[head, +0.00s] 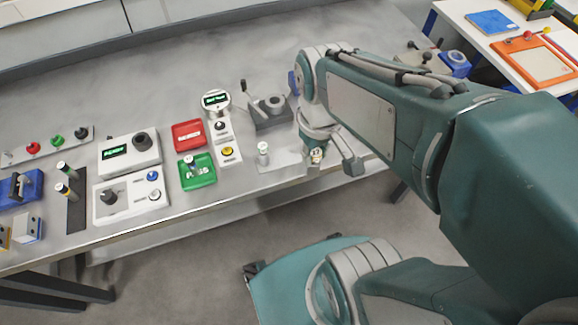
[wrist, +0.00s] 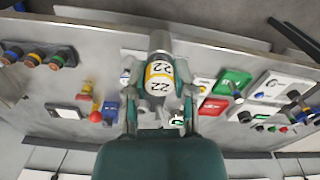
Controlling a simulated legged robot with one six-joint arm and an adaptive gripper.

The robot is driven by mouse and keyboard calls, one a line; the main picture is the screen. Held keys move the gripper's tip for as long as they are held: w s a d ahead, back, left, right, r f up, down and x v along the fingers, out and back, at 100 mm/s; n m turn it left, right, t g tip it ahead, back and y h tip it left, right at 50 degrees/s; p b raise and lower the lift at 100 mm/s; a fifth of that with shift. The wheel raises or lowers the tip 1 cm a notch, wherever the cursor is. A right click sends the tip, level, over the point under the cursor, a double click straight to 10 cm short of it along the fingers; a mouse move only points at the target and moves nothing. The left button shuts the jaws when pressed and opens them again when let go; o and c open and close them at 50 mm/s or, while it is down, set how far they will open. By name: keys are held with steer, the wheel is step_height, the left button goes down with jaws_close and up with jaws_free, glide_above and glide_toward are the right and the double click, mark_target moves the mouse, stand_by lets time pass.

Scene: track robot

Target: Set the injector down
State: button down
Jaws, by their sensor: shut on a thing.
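The injector, a metal cylinder with a yellow band and a white end marked 22 (wrist: 159,78), is between the fingers of my gripper (wrist: 160,92) in the wrist view. In the head view, my gripper (head: 333,158) is over the front edge of the bench, and part of the injector (head: 316,156) shows there. My gripper is shut on it. A green tray (head: 208,179) with a small cylinder (head: 189,161) in it stands left of my gripper. A red tray (head: 188,135) lies behind the green one. Another small pale cylinder (head: 263,149) stands nearer my gripper.
A round gauge with a lit display (head: 215,99) and a grey clamp-like fixture (head: 268,110) stand behind. White control boxes (head: 128,154) with knobs are at left. The bench (head: 214,205) has a narrow bare strip along its front edge.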

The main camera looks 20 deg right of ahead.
steer(key=shift+s+d, duration=0.1)
steer(key=shift+w+f, duration=0.25)
steer(key=shift+w, duration=0.1)
steer(key=w+f, duration=0.3)
steer(key=w, duration=0.1)
steer(key=w+f, duration=0.3)
steer(key=w, duration=0.2)
steer(key=w+a+f, duration=0.1)
steer(key=w+f, duration=0.2)
steer(key=w, duration=0.1)
steer(key=shift+w+f, duration=0.15)
steer(key=shift+f, duration=1.65)
steer(key=shift+f, duration=0.15)
steer(key=shift+c, duration=2.3)
jaws_free()
